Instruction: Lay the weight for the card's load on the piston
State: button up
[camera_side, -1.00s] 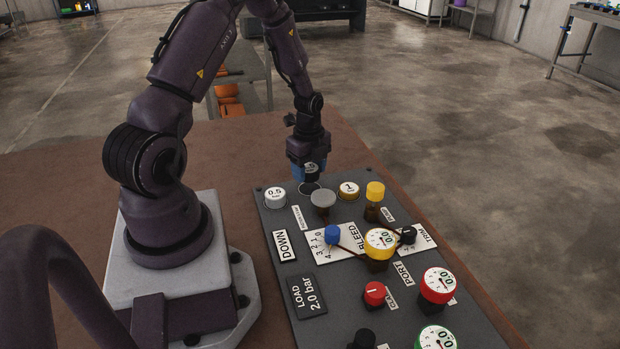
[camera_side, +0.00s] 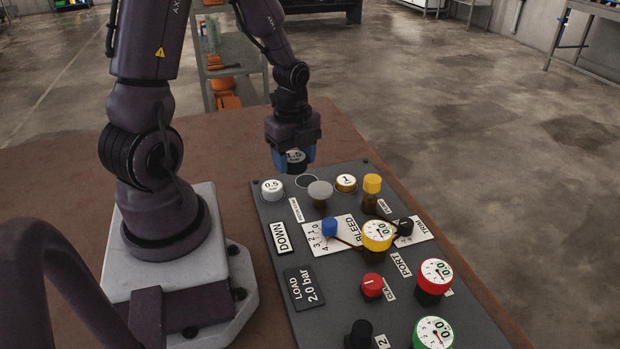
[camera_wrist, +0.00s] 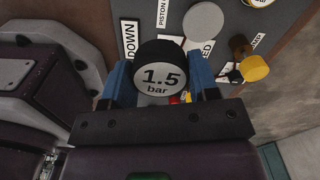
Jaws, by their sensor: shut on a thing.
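My gripper (camera_side: 291,146) is shut on a dark round weight with a white face (camera_wrist: 160,76) marked 1.5 bar. It holds the weight above the far left end of the grey panel. The weight also shows between the blue fingers in the side view (camera_side: 296,156). The piston, a grey disc on a stem (camera_side: 320,189), stands to the right of and below the weight in the side view; nothing lies on it. It also shows in the wrist view (camera_wrist: 203,21). The load card (camera_side: 305,288) reads LOAD 2.0 bar. A white 0.5 weight (camera_side: 272,188) and a gold-rimmed 1 weight (camera_side: 346,183) sit on the panel.
An empty ringed spot (camera_side: 307,181) lies between the two weights. A yellow-capped knob (camera_side: 372,184), blue knob (camera_side: 330,227), yellow gauge (camera_side: 378,235), red knob (camera_side: 372,287), red gauge (camera_side: 436,273) and green gauge (camera_side: 433,332) stand up from the panel (camera_side: 330,330). The gauges read 0.0.

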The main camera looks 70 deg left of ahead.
send_over(321, 188)
jog(key=shift+n, duration=0.6)
jog(key=shift+f, duration=3.5)
jog(key=shift+f, duration=0.1)
jog(key=o, duration=1.2)
